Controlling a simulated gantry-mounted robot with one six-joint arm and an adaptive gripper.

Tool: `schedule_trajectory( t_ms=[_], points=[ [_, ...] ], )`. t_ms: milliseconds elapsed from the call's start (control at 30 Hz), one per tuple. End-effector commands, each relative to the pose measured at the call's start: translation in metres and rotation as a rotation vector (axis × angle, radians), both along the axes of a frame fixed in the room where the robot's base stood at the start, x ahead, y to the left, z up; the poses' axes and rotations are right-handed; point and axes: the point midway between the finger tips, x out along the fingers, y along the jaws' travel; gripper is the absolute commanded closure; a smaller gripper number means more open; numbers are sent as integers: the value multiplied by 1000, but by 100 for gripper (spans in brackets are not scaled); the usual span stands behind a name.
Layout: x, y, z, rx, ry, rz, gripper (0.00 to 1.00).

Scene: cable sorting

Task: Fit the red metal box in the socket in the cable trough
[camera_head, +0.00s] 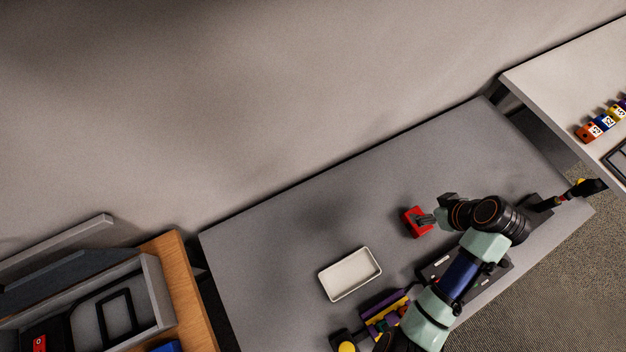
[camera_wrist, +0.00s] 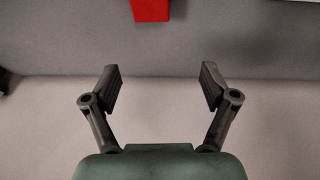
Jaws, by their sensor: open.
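The red metal box (camera_head: 411,228) sits on the grey table, right of the white tray. In the wrist view, part of the red box (camera_wrist: 150,9) shows at the top edge, ahead of the fingertips and a little left of the middle. My gripper (camera_head: 428,219) is beside the box in the head view. In the wrist view my gripper (camera_wrist: 162,86) is open, with nothing between its fingers. A dark fixture (camera_head: 437,263) with small light parts lies partly under my arm. I cannot tell whether it is the cable trough; no socket is clearly visible.
A white tray (camera_head: 341,293) stands on the grey table (camera_head: 270,240). Coloured parts (camera_head: 383,312) lie near the front edge beside my arm. A grey bin (camera_head: 158,290) is at lower left. Coloured blocks (camera_head: 603,121) stand on the right table. The grey table's back left is clear.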

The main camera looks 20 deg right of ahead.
Motion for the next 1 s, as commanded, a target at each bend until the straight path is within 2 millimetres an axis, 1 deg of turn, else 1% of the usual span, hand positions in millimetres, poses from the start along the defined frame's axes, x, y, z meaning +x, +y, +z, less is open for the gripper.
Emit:
schedule_trajectory(
  t_ms=[33,67,100,167,200,267,300,400,500,567,600,633,1000],
  points=[
    [33,38,13,-40,-37,8,15],
    [52,62,25,-63,-69,-2,15],
    [75,98,41,-89,-125,-18,15],
    [100,157,70,-106,-231,-42,15],
    [109,196,90,-101,-305,-56,15],
    [114,249,120,-72,-416,-73,15],
    [113,280,138,-42,-485,-80,15],
    [101,336,174,43,-613,-93,15],
    [91,362,194,102,-679,-102,15],
    [89,367,199,116,-693,-106,15],
    [88,368,200,120,-697,-108,12],
    [88,368,200,120,-697,-109,10],
    [89,367,199,119,-694,-109,10]
  ],
)
